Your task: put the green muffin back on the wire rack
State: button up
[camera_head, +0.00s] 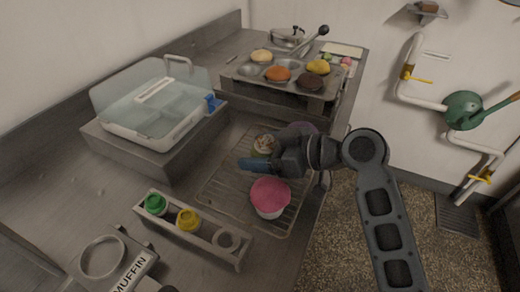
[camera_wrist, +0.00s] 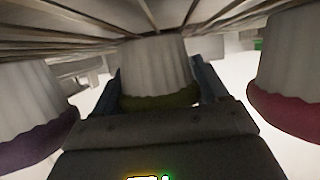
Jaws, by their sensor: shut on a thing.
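The green muffin shows in the wrist view as a white wrapper (camera_wrist: 158,65) with an olive-green top, between my gripper's two blue fingers (camera_wrist: 160,88). That view is upside down, so the muffin's base faces the rack wires; I cannot tell whether it touches them. In the head view my gripper (camera_head: 262,161) is low over the wire rack (camera_head: 225,185), shut on the muffin, which it partly hides. A pink muffin (camera_head: 270,196) stands on the rack in front of my gripper.
A muffin tin (camera_head: 240,73) with several muffins stands on a raised block at the back. A clear lidded box (camera_head: 155,105) stands on a block at left. A holder (camera_head: 195,228) with green and yellow pieces, and a MUFFIN-labelled ring (camera_head: 103,257), lie in front.

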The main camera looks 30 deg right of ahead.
jog(key=o, duration=0.5)
jog(key=shift+r, duration=0.1)
jog(key=b+v, duration=0.1)
jog(key=v, duration=1.1)
